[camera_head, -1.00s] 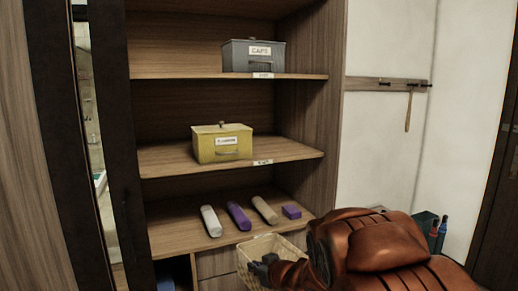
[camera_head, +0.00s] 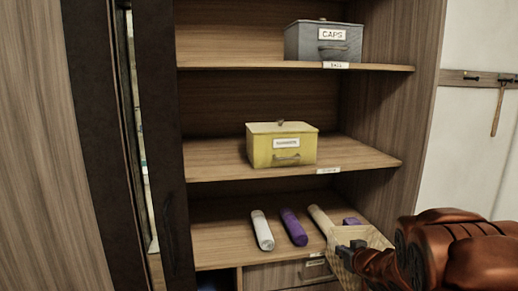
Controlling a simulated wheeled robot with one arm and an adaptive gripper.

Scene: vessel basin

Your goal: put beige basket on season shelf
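The beige basket (camera_head: 368,240) is at the lower right, with my gripper (camera_head: 352,248) at its near rim. The finger tips are partly hidden against the basket, but the basket is held up in front of the lowest open shelf and moves with my arm. The wooden shelf unit has an upper shelf (camera_head: 230,66), a middle shelf (camera_head: 215,169) and a lower shelf (camera_head: 220,237). The upper and middle shelves carry small edge labels that are too small to read, so I cannot tell which is the season shelf.
A grey box labelled CAPS (camera_head: 323,42) stands on the upper shelf. A yellow box (camera_head: 281,146) stands on the middle shelf, with free room on both sides. Rolled items, white (camera_head: 262,230), purple (camera_head: 293,227) and beige (camera_head: 319,219), lie on the lower shelf. Drawers (camera_head: 285,274) are below.

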